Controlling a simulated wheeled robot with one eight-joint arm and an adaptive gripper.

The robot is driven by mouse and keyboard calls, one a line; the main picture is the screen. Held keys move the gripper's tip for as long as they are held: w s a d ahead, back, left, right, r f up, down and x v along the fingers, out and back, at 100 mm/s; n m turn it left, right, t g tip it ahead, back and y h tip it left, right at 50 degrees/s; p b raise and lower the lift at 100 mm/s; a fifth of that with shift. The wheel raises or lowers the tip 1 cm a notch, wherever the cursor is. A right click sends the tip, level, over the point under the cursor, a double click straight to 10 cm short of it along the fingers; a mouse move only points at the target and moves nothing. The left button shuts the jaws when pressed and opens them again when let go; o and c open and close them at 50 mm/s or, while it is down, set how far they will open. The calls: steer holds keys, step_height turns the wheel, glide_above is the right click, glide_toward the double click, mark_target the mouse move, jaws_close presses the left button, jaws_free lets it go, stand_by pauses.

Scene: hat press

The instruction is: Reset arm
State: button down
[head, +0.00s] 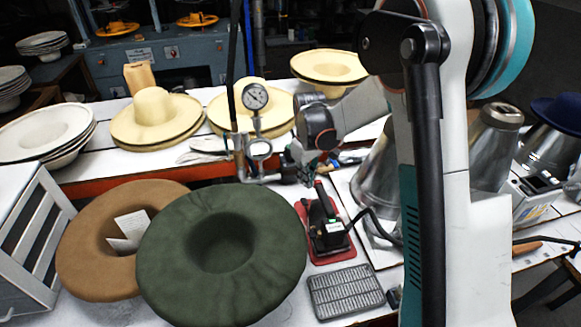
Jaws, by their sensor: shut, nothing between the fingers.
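My arm comes down the right side of the head view and bends back toward the table. My gripper (306,176) is small and partly dark against the clutter. It is shut and empty, just above and behind the black iron (326,222). The iron stands on a red pad (319,247) on the white table. I cannot tell whether the gripper touches the iron's handle.
A green hat (215,285) and a brown hat (95,262) lie at front left. A pressure gauge (255,97) on pipework stands behind the gripper. Cream hats (150,120) line the back table. A grey ridged mat (345,290) lies in front; metal cones (493,150) stand right.

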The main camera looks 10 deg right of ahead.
steer(key=s+r+m+t+b, duration=0.2)
steer(key=s+r+m+t, duration=0.25)
steer(key=s+r, duration=1.35)
steer(key=s+f+m+t, duration=0.1)
steer(key=s+f+t, duration=0.1)
steer(key=s, duration=0.7)
steer(key=shift+s+f+t, duration=0.15)
steer(key=shift+s+t, duration=0.05)
steer(key=shift+t, duration=0.15)
steer(key=shift+m, duration=0.25)
stand_by(4.7)
